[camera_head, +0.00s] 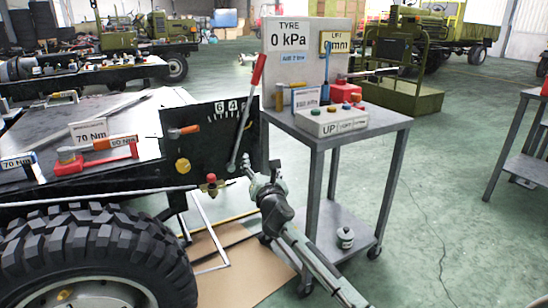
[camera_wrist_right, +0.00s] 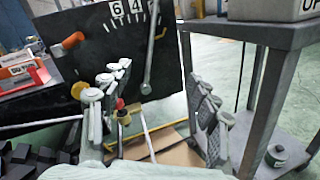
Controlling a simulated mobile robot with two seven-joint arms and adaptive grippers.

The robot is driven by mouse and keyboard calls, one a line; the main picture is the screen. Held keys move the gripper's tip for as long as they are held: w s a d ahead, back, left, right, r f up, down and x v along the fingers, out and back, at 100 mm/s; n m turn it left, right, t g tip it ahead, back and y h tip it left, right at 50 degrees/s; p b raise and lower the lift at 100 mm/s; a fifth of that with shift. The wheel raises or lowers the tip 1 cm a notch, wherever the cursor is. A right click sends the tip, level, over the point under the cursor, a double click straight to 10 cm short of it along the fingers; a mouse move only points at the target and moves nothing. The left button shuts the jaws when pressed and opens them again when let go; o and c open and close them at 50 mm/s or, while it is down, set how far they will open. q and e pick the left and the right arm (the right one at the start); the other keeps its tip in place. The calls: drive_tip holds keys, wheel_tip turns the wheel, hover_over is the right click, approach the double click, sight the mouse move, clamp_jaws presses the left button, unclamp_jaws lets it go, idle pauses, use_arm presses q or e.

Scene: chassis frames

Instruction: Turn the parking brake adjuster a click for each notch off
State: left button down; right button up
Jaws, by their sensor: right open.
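The parking brake lever (camera_head: 246,115) has a red grip and tilts up to the right across a black panel (camera_head: 205,140). Number plates, "6" and "4" among them, and white marks sit beside it; it also shows in the wrist view (camera_wrist_right: 150,55). A red and yellow knob (camera_head: 211,181), which looks like the adjuster, sits low at the end of a pale rod. My right gripper (camera_head: 262,180) is open just right of the knob, apart from it. In the wrist view the knob (camera_wrist_right: 121,108) appears beside the left finger, between the spread fingers (camera_wrist_right: 156,112). My left gripper is not visible.
A grey cart (camera_head: 345,128) with gauge panel (camera_head: 306,52) and button box (camera_head: 331,120) stands right of my right arm. Torque tools marked 70 Nm (camera_head: 88,130) lie on the chassis above a large tyre (camera_head: 90,250). A small can (camera_head: 345,237) sits on the cart's lower shelf.

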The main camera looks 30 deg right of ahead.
drive_tip(key=shift+w+d+r+m+g+h, duration=0.15)
drive_tip(key=shift+w+d+m+g+h, duration=0.1)
drive_tip(key=shift+d+m, duration=0.5)
drive_tip(key=shift+w+d+r+m+g+h, duration=0.15)
drive_tip(key=shift+w+d+m+h, duration=0.15)
drive_tip(key=shift+d+m, duration=0.45)
drive_tip(key=shift+w+d+r+m+g+h, duration=0.1)
drive_tip(key=shift+w+d+m+g+h, duration=0.15)
drive_tip(key=shift+d+m, duration=0.45)
drive_tip(key=shift+s, duration=0.1)
